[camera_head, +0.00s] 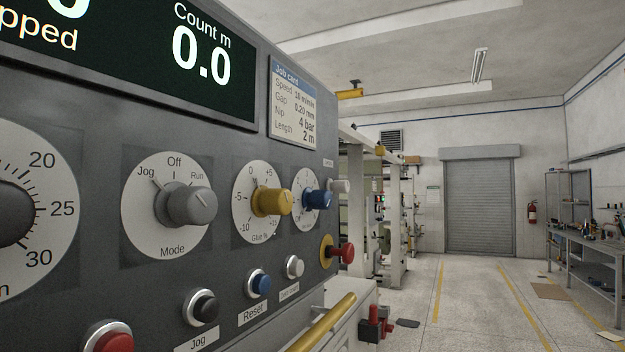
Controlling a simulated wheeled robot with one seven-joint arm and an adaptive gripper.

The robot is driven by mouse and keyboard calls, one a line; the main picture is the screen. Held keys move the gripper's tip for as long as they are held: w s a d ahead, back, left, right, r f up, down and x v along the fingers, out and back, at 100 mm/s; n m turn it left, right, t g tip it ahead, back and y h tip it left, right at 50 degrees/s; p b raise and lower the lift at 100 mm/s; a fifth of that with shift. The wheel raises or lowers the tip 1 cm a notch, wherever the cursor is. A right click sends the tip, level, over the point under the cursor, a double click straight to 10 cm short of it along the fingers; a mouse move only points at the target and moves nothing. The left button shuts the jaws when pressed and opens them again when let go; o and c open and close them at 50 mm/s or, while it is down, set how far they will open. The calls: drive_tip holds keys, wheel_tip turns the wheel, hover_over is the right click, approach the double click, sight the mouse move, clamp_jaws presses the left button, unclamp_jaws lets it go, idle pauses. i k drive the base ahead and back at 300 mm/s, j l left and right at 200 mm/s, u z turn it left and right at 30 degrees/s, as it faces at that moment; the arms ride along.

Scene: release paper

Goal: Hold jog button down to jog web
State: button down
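The control panel (95,120) fills the left of the head view, seen at a steep angle. The black jog button (206,308) sits low on it, above a label reading "Jog". The grey mode knob (190,204) is above that button, on a dial marked Jog, Off and Run. The knob's exact setting is hard to tell from this angle. The display (130,65) reads "Count m 0.0" and a cut-off word ending in "pped". No part of my gripper shows, and nothing touches the jog button.
A blue Reset button (259,284), a white button (294,266) and a red button (108,338) flank the jog button. A red mushroom button (345,253) and yellow rail (325,325) stick out at the panel's right. Open floor (480,300) lies beyond.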

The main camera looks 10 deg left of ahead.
sight(206, 307)
drive_tip(key=u, duration=1.25)
